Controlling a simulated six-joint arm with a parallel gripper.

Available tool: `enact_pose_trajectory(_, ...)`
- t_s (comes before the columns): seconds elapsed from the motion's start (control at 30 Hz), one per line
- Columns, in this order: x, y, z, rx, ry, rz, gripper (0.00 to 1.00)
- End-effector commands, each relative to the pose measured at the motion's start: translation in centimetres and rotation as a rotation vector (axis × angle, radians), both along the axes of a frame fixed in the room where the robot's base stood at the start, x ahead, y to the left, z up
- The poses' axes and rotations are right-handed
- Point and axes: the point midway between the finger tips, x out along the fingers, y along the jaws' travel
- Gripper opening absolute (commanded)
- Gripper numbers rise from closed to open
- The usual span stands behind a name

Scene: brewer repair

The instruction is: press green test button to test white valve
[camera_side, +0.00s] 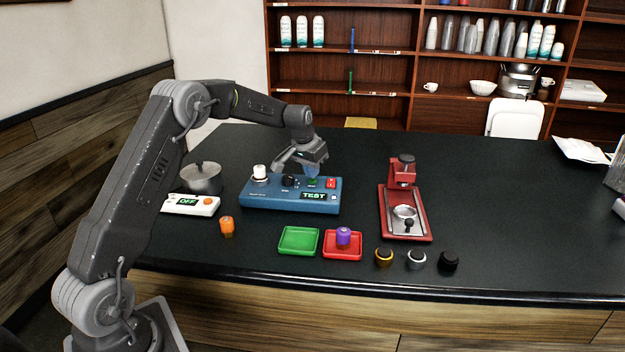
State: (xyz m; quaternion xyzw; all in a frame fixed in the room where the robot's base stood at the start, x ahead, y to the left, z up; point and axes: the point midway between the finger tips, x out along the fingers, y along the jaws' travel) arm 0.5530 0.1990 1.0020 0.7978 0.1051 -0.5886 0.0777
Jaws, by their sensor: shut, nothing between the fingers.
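A blue test box (270,202) stands on the dark counter, with a display reading TEST at its front right. A white valve (259,172) sits upright on its left end. A black knob (290,181) is near the middle. The green button (313,182) is right of the knob, with a red switch (331,183) beside it. My gripper (312,174) is shut, points down and is right over the green button. Its tips hide part of the button, and I cannot tell whether they touch it.
Left are a pot (201,178), a white device (190,205) reading OFF and an orange valve (227,227). In front are an empty green tray (283,252) and a red tray (329,254) holding a purple valve (343,236). Right are a red brewer (384,214) and several knobs (416,259).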

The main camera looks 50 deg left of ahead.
Motion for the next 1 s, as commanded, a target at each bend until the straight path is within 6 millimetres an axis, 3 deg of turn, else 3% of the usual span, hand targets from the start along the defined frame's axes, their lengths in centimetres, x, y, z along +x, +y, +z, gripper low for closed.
enact_pose_trajectory(0.4, 0.0, 0.0, 2.8, 0.001, -0.002, 0.0, 0.0)
enact_pose_trajectory(0.87, 0.0, 0.0, 3.5, 0.0, -0.001, 0.0, 0.0)
enact_pose_trajectory(1.0, 0.0, 0.0, 4.5, 0.002, -0.004, 0.0, 0.0)
